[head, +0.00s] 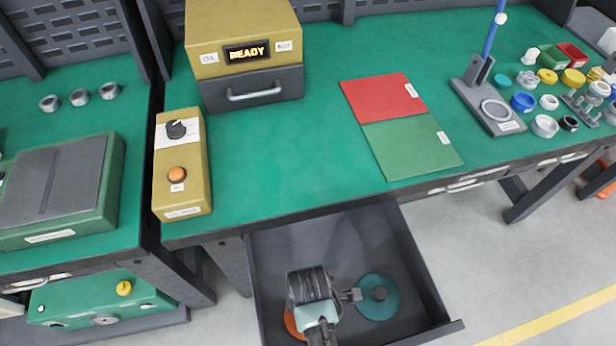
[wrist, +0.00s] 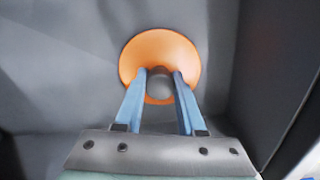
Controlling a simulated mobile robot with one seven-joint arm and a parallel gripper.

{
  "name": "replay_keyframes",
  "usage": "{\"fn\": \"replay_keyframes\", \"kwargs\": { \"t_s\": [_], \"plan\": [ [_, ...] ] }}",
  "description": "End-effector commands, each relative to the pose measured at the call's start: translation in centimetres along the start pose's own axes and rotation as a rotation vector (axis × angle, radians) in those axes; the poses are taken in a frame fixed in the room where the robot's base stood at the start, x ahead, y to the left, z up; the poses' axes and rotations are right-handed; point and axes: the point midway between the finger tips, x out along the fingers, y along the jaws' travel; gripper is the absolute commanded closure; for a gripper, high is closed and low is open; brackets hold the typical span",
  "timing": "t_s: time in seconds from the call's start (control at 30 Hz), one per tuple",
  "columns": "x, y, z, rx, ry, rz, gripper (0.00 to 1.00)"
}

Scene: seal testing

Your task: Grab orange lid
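The orange lid (wrist: 160,50) is a round disc with a grey knob (wrist: 160,88) at its centre. It lies on the floor of the open dark drawer. In the head view only an orange edge (head: 291,322) of it shows, the rest hidden by my arm. My gripper (wrist: 160,75) is over the lid, with its two blue fingers apart, one on each side of the knob. I cannot tell whether the fingertips touch the knob. A teal lid (head: 378,297) with a dark knob lies to the right in the same drawer.
The drawer's walls (head: 432,270) stand close around my gripper. The green workbench top (head: 290,150) is above and behind. It bears a yellow button box (head: 182,195), a READY machine (head: 245,25), a red and green mat (head: 410,145), and several small rings at right.

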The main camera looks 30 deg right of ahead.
Motion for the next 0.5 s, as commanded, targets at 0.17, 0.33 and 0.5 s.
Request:
{"fn": "replay_keyframes", "kwargs": {
  "t_s": [0.17,0.33,0.5],
  "plan": [
    [-0.01,-0.01,0.00,0.000,0.000,0.000,0.96],
    [-0.02,-0.01,0.00,0.000,0.000,-0.001,1.00],
    [-0.09,0.05,-0.03,0.000,0.001,0.001,1.00]
  ]
}}
